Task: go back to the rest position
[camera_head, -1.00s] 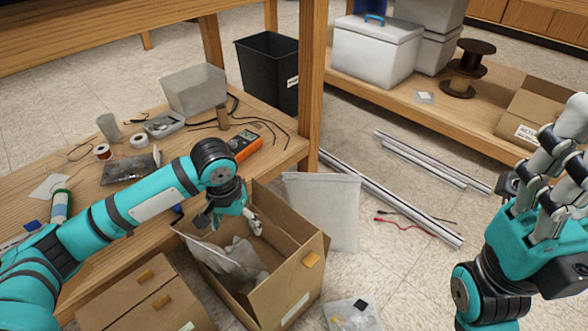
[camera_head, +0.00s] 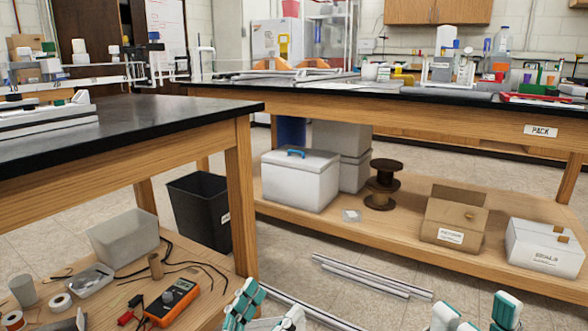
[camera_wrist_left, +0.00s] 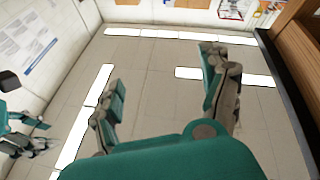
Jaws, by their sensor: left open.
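My left gripper (camera_head: 267,312) shows at the bottom edge of the head view, with its teal and grey fingertips pointing up and apart. In the left wrist view it (camera_wrist_left: 164,95) is open and empty, with bare ceiling and light panels between its fingers. My right gripper (camera_head: 477,316) shows at the bottom right of the head view, only its fingertips in the frame. They stand apart with nothing seen between them. A teal gripper, my right one (camera_wrist_left: 20,130), also shows at the left edge of the left wrist view. Both arms are mostly below the head view's frame.
A black-topped bench (camera_head: 130,125) stands at left, with an orange multimeter (camera_head: 172,302) and a clear bin (camera_head: 122,238) on its lower shelf. A PACK bench (camera_head: 420,118) stands behind. Metal extrusions (camera_head: 365,275) lie on the floor between. No object touches either gripper.

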